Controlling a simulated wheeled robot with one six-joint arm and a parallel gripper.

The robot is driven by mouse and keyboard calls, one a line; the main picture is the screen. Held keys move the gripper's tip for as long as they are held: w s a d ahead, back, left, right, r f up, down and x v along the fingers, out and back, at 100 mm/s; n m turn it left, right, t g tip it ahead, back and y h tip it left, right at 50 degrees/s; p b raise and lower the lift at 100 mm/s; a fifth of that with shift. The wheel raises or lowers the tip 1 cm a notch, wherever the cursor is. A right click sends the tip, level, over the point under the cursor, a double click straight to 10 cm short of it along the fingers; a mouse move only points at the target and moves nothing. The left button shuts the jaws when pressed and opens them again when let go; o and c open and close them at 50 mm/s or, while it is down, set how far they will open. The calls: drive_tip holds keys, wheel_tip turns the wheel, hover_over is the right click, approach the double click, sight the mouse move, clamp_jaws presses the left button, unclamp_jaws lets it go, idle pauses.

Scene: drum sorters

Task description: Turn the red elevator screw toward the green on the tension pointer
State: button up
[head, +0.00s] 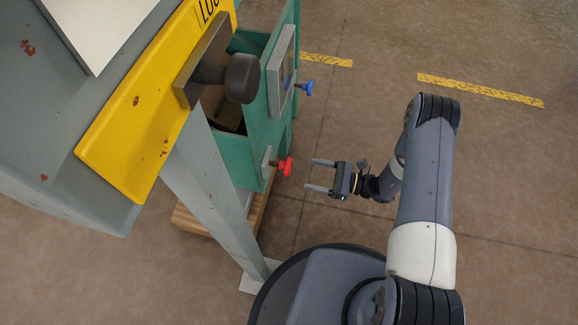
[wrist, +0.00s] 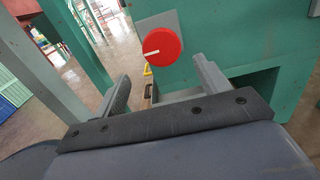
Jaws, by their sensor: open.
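The red elevator screw (head: 285,166) sticks out to the right from a small grey plate low on the green machine (head: 262,120). In the wrist view the red knob (wrist: 165,38) faces me, with a short white mark pointing left and slightly down. My gripper (head: 312,174) is open and empty, pointing left at the screw. Its fingertips are a short gap away from the knob. In the wrist view the knob shows between and beyond the two fingers (wrist: 160,75). I cannot make out the tension pointer or its green zone in either view.
A blue screw (head: 304,87) sits farther back beside a grey-framed panel (head: 281,68). A yellow bar (head: 150,110) with a dark knob (head: 241,78) and a grey post (head: 210,185) stand left. The floor right of the machine is open, with yellow strips (head: 480,90).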

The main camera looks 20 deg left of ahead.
sight(288, 168)
drive_tip(key=a, duration=0.9)
drive_tip(key=shift+s+b, duration=0.3)
drive_tip(key=shift+b, duration=0.05)
drive_tip(key=c, duration=0.9)
